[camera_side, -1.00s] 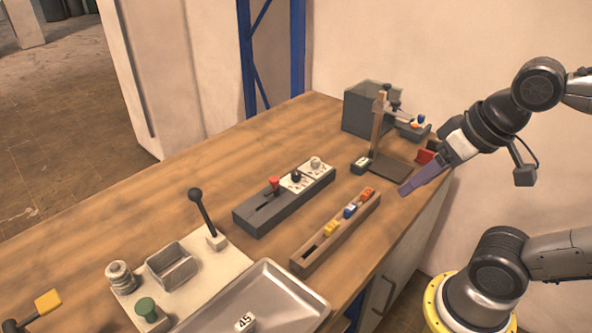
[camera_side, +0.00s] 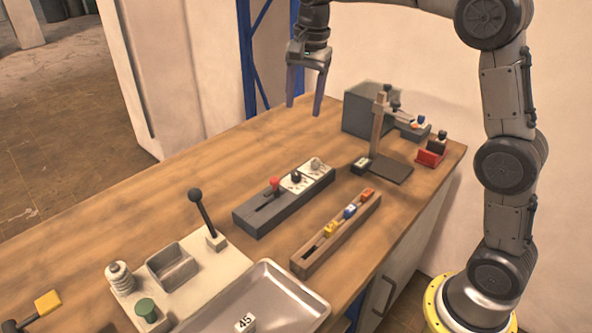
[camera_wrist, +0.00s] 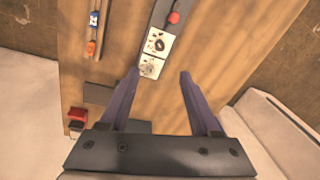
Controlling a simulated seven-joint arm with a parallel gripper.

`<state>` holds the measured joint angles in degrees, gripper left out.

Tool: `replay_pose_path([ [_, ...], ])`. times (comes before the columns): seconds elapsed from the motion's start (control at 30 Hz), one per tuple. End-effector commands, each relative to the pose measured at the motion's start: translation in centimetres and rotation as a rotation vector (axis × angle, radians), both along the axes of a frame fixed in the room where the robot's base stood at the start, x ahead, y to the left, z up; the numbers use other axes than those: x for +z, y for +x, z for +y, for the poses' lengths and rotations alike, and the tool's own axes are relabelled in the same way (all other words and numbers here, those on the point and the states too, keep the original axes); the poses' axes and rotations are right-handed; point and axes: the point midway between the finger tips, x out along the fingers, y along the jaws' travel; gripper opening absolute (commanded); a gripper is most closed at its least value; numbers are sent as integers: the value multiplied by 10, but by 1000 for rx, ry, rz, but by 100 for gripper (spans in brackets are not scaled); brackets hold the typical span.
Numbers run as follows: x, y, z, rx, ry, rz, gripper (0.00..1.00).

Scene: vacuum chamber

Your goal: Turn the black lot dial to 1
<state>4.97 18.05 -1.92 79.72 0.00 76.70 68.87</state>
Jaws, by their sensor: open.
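The black dial (camera_side: 296,176) sits on a white plate on the dark grey control box (camera_side: 262,217), between a red knob (camera_side: 274,182) and a pale grey dial (camera_side: 316,163). In the wrist view the black dial (camera_wrist: 157,45) and the pale dial (camera_wrist: 149,69) show on their white plates; their markings are too small to read. My gripper (camera_side: 303,110) is open and empty, fingers pointing down, well above the table behind the box. In the wrist view my gripper (camera_wrist: 160,72) has its fingers apart, with the black dial beyond the tips.
A wooden rack (camera_side: 336,236) with coloured blocks lies in front of the box. A wooden post stand (camera_side: 378,140), a grey block (camera_side: 366,110) and a red holder (camera_side: 430,158) stand at the right. A lever (camera_side: 202,214) and metal tray (camera_side: 270,290) are nearer. The table behind the box is clear.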

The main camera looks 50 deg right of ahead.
Motion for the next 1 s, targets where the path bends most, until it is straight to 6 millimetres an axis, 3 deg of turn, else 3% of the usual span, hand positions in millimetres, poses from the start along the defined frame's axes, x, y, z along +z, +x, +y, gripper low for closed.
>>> replay_pose_path([
  [0.1,-34,26,-9,-11,5,55,64],
  [0.2,-57,34,-12,-17,9,94,64],
  [0.57,-98,35,-16,-21,13,134,64],
  [1.0,-182,34,-16,-21,13,133,64],
])
